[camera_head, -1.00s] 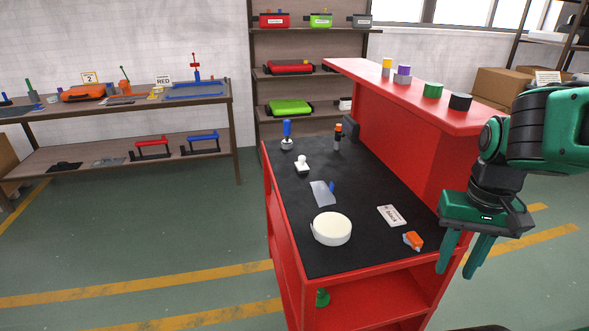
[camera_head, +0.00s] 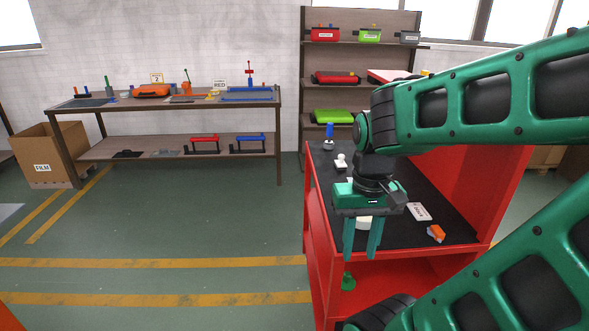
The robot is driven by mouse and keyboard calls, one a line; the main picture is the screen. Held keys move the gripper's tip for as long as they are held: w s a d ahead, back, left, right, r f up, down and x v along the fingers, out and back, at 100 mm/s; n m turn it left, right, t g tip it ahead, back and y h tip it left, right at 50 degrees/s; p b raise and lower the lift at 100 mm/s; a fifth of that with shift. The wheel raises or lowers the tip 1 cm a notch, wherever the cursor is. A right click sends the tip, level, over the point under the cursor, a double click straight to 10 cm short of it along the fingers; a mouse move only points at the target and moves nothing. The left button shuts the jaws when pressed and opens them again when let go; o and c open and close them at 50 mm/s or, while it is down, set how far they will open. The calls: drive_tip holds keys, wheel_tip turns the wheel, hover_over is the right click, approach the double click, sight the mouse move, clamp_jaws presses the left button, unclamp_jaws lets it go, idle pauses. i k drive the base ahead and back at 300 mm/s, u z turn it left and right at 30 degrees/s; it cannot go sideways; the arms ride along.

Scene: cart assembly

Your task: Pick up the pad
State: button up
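My gripper (camera_head: 361,257) is open, fingers pointing down, in front of the red cart's black top (camera_head: 440,228). A thick white round piece (camera_head: 363,223) shows between and behind its fingers, mostly hidden; I see no contact. No label says which thing is the pad. This white disc is one pad-like thing. Flat black (camera_head: 127,154) and grey (camera_head: 167,153) pieces lie on the lower shelf of the left table.
The cart top also holds a white-handled piece (camera_head: 341,161), a blue-handled tool (camera_head: 329,135), a white card (camera_head: 419,211) and an orange block (camera_head: 436,233). A long table (camera_head: 75,104) stands at the back left. Green floor (camera_head: 200,225) is clear between.

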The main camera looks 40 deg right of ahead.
sight(341, 164)
drive_tip(key=u, duration=1.15)
drive_tip(key=i, duration=2.9)
drive_tip(key=z, duration=3.5)
